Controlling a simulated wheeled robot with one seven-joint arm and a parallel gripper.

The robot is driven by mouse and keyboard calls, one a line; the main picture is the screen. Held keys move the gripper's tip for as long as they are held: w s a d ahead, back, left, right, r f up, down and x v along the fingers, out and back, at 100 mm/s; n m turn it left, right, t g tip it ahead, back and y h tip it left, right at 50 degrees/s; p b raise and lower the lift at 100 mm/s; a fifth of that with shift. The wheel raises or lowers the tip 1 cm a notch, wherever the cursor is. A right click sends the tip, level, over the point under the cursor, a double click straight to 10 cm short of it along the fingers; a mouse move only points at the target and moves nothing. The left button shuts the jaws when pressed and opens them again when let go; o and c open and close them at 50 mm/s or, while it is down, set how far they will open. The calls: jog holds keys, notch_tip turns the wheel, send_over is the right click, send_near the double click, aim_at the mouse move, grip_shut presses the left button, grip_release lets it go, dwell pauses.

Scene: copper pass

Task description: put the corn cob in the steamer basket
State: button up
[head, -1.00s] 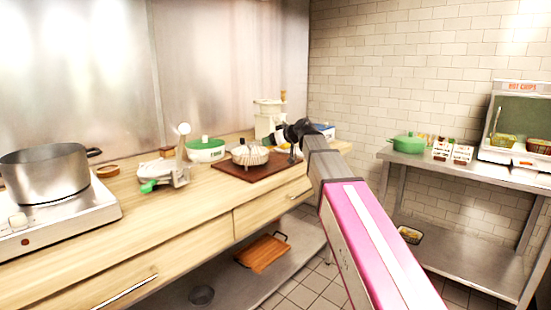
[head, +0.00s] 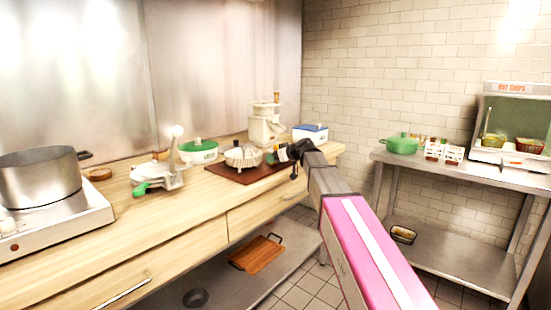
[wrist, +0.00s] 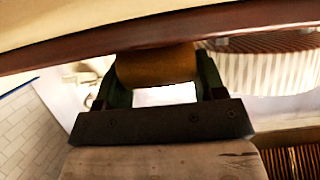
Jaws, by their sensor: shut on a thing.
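My gripper (head: 284,154) is low over the right part of a dark red-brown board on the counter. In the wrist view its two fingers (wrist: 158,85) are shut on a brownish-yellow rounded thing, which I take to be the corn cob (wrist: 155,66). Most of the cob is hidden by the fingers and the shade. The steamer basket (head: 244,155), pale and ribbed, stands on the board just left of my gripper. In the wrist view its pleated side (wrist: 265,72) shows at the upper right, apart from the cob.
The board (head: 236,174) lies near the counter's front edge. A cream machine (head: 265,128) and a blue-and-white box (head: 310,133) stand behind. A green-lidded white pot (head: 199,151), a press with a green handle (head: 158,172) and a steel pot (head: 40,177) stand to the left.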

jog(key=shift+f, duration=0.1)
jog(key=o, duration=0.9)
jog(key=shift+s+d+r, duration=0.1)
jog(key=shift+r, duration=0.1)
jog(key=v, duration=1.1)
jog(key=shift+s+d+r, duration=0.15)
jog(key=shift+d+r, duration=0.05)
jog(key=shift+d, duration=0.05)
